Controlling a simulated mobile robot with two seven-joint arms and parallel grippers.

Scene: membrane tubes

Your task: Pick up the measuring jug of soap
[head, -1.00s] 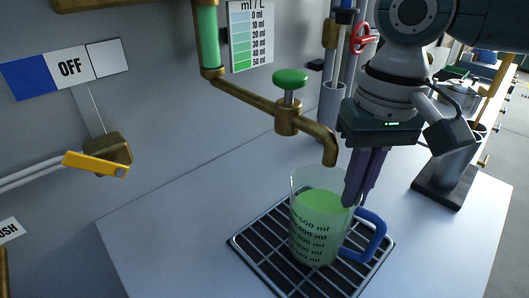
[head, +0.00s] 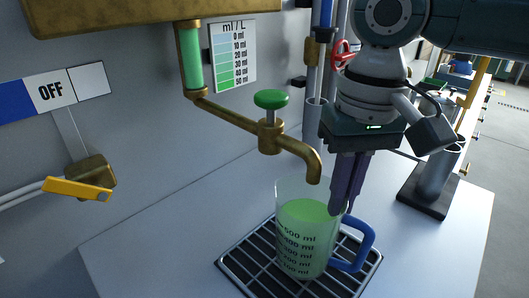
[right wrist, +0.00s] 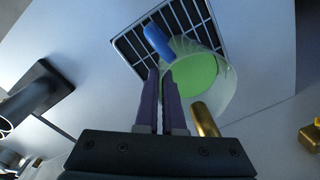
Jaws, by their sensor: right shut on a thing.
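The measuring jug (head: 303,240) is clear, holds green soap and has a blue handle (head: 362,245). It is upright over the black drain grate (head: 240,265), under the brass tap spout; I cannot tell whether its base touches the grate. My right gripper (head: 341,210) points down, its purple fingers shut on the jug's rim on the handle side. In the right wrist view the fingers (right wrist: 162,100) meet the rim between the blue handle (right wrist: 158,42) and the green soap (right wrist: 190,75); the exact contact is hard to see. My left gripper is not in view.
The brass tap (head: 268,135) with a green knob hangs close above the jug's rim. A yellow lever (head: 77,189) sits on the wall by an OFF sign (head: 52,92). A dark-based stand (head: 428,200) is at right. The white tabletop (head: 150,235) is clear at left.

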